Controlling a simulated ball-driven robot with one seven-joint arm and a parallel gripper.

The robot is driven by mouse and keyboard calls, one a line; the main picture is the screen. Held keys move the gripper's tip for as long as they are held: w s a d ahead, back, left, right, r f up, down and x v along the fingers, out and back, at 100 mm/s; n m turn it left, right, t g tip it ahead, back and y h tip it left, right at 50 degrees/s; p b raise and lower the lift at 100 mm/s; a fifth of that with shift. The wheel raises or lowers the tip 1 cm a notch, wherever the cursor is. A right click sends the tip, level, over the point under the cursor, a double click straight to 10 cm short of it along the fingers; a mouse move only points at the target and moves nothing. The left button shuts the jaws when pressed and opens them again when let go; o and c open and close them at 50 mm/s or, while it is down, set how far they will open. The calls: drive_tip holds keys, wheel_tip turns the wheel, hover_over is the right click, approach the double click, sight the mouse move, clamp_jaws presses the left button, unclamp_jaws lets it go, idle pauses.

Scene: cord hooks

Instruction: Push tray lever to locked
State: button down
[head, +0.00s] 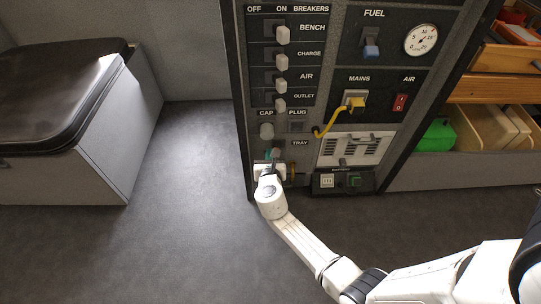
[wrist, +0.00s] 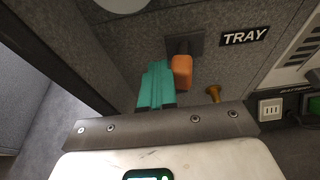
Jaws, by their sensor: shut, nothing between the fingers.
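The tray lever has an orange handle (wrist: 182,72) on a dark mounting plate, left of the TRAY label (wrist: 245,37) in the wrist view. My gripper (wrist: 155,72) has teal fingers, shut with nothing between them. The fingers sit just left of the orange handle. I cannot tell whether they touch it. In the head view my gripper (head: 269,157) is low on the panel, below the CAP and PLUG labels, and mostly hides the lever.
A brass knob (wrist: 213,94) sticks out right of the lever. A yellow MAINS handle with a cord (head: 340,113) and a vented white panel (head: 355,149) are to the right. A padded bench (head: 65,85) stands at the left, with open floor between.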

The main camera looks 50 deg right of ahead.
drive_tip(key=shift+s+d+r, duration=0.1)
drive_tip(key=shift+s+d, duration=1.2)
drive_tip(key=shift+s, duration=0.1)
drive_tip(key=shift+s+a, duration=0.1)
drive_tip(key=p, duration=0.3)
approach(280, 146)
drive_tip(key=shift+s+a, duration=0.75)
drive_tip(key=shift+a, duration=1.05)
